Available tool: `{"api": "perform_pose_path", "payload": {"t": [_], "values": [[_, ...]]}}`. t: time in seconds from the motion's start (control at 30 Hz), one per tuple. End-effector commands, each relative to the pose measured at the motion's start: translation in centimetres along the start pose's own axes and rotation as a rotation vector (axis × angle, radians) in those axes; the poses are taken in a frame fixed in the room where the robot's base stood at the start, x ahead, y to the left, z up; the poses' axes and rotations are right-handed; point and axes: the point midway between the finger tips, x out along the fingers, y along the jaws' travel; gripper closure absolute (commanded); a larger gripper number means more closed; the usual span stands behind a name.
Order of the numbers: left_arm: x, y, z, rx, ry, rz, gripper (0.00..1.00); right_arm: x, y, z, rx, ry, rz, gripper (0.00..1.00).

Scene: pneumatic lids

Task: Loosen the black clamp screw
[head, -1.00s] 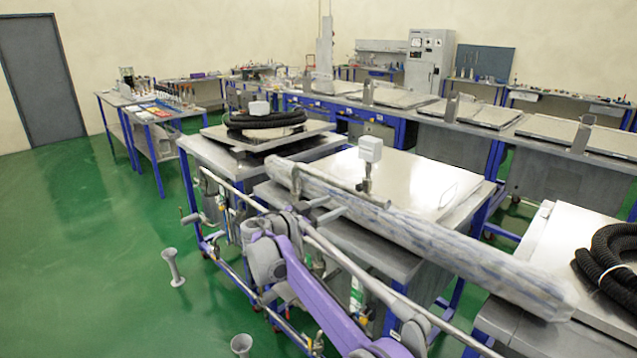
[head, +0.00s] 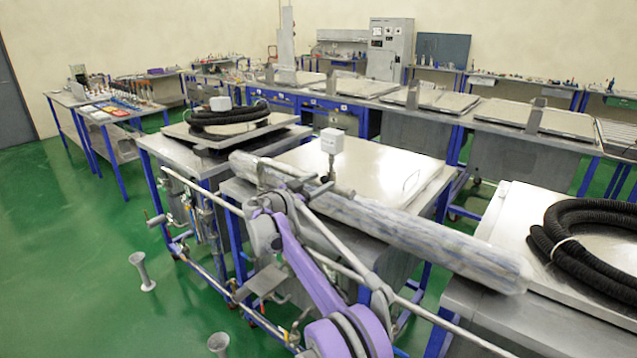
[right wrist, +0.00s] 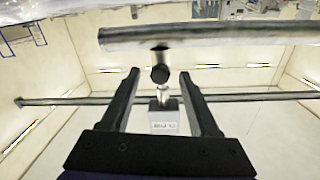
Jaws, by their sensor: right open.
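In the right wrist view a black round knob (right wrist: 160,74), seemingly the clamp screw, sits at the end of a short stem below a thick metal bar (right wrist: 215,36). My right gripper (right wrist: 159,76) is open, with one finger on each side of the knob in the picture. Whether the knob is fully between the fingertips in depth, I cannot tell; no contact shows. A white box (right wrist: 164,123) on a metal post appears beyond the knob; a similar box stands in the head view (head: 332,142). In the head view the knob cannot be made out. My left gripper is out of view.
A long wrapped roll (head: 420,236) lies across the front of a metal-topped table (head: 375,170). Metal pipes (head: 205,203) run along the table's front. Coiled black hoses lie on the tables at left (head: 228,117) and right (head: 585,238). Green floor at left is mostly free.

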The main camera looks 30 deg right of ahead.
Motion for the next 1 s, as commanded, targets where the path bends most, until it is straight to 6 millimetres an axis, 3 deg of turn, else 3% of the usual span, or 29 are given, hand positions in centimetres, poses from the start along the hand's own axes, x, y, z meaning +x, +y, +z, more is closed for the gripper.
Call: {"api": "perform_pose_path", "payload": {"t": [0.2,0.53,1.0], "values": [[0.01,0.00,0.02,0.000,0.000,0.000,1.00,0.01,0.01,0.03,0.000,0.000,0.000,0.40],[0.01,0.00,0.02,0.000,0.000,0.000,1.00,-0.01,0.01,0.03,0.000,0.000,0.000,0.99],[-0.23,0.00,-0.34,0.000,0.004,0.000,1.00,0.00,-0.02,-0.04,-0.049,0.002,0.000,1.00]]}}
